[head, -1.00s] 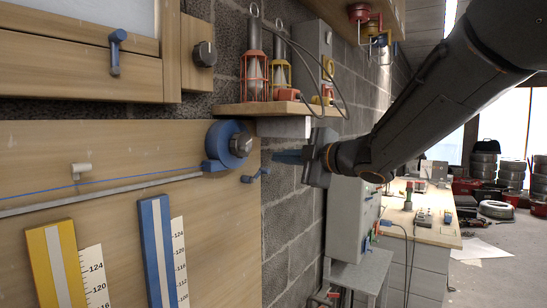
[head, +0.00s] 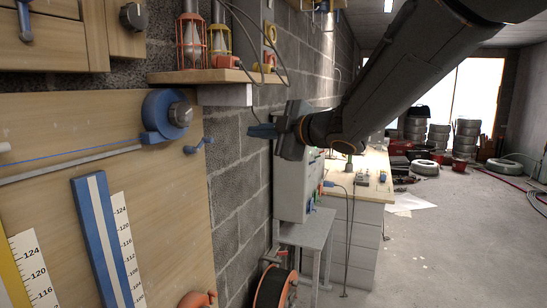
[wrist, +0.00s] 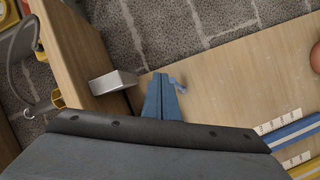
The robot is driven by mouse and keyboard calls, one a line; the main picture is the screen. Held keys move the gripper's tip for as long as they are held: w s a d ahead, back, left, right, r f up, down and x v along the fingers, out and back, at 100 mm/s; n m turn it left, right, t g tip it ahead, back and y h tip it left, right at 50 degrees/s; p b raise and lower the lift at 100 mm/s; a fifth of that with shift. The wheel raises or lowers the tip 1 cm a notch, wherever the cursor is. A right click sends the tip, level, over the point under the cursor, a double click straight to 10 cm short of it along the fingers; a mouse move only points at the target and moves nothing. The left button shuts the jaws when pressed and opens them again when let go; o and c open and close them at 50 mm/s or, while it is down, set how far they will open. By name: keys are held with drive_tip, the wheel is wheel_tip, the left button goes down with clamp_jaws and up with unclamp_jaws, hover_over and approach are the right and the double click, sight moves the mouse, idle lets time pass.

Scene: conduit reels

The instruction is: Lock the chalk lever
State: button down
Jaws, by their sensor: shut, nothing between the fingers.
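A small blue lever (head: 197,146), which I take to be the chalk lever, sticks out at the right edge of the wooden board. Just left of it is a round blue chalk reel (head: 166,114) with a grey knob and a blue line running left. In the wrist view the lever (wrist: 178,86) shows just right of my fingers. My gripper (head: 250,131) is shut and empty, right of the lever with a visible gap in the head view. Its blue fingertips also show in the wrist view (wrist: 160,75). The reel is not seen there.
A wooden shelf (head: 215,76) with caged lamps (head: 191,42) is above, with a pale block (head: 224,95) beneath it. Blue (head: 107,238) and yellow gauge strips are on the board (head: 60,115). A grey cabinet (head: 296,178) is behind my gripper.

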drive_tip(key=d+f+m+h+b, duration=0.2)
drive_tip(key=d+f+m+h, duration=0.95)
drive_tip(key=d+f, duration=0.85)
drive_tip(key=s+d+f+m+g, duration=0.3)
drive_tip(key=s+f, duration=0.3)
drive_tip(key=s, duration=0.2)
drive_tip(key=s+d+f+m+g+h+b, duration=0.1)
drive_tip(key=s+d+f+m+g, duration=0.2)
drive_tip(key=s+f, duration=0.3)
drive_tip(key=s+d+f+m+g+b, duration=0.1)
drive_tip(key=s+d+f+m+g, duration=0.2)
drive_tip(key=s, duration=0.8)
wheel_tip(320, 180, down, 4)
drive_tip(key=shift+d+r+m, duration=0.25)
drive_tip(key=shift+d+m, duration=0.15)
drive_tip(key=shift+m, duration=0.75)
drive_tip(key=shift+s, duration=0.1)
